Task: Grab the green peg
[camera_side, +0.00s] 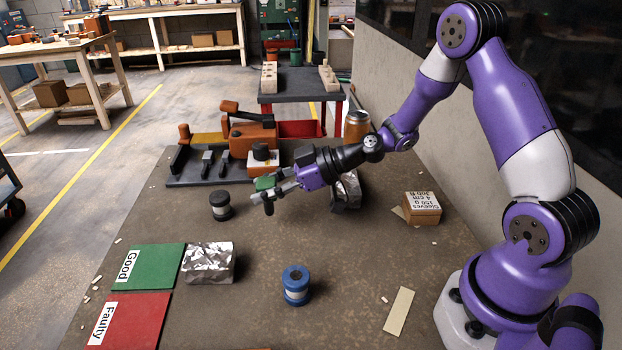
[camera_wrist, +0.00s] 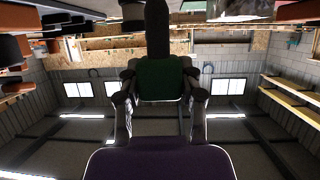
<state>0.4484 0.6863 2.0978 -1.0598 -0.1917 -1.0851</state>
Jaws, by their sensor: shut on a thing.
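The green peg (camera_side: 266,183) is held at the end of my gripper (camera_side: 275,187), above the brown table. In the wrist view the green peg (camera_wrist: 160,80) sits between the two fingers of my gripper (camera_wrist: 158,88), with a dark shaft extending from its green part toward the top of the picture. The fingers are shut on the green part. In the side view the fingers partly cover the peg.
A black cylinder (camera_side: 221,206) stands to the left below my gripper. A crumpled silver block (camera_side: 208,263), a blue spool (camera_side: 296,285), green "Good" (camera_side: 150,267) and red "Faulty" (camera_side: 130,322) mats, and a labelled box (camera_side: 422,208) are on the table. A dark fixture (camera_side: 205,180) is behind.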

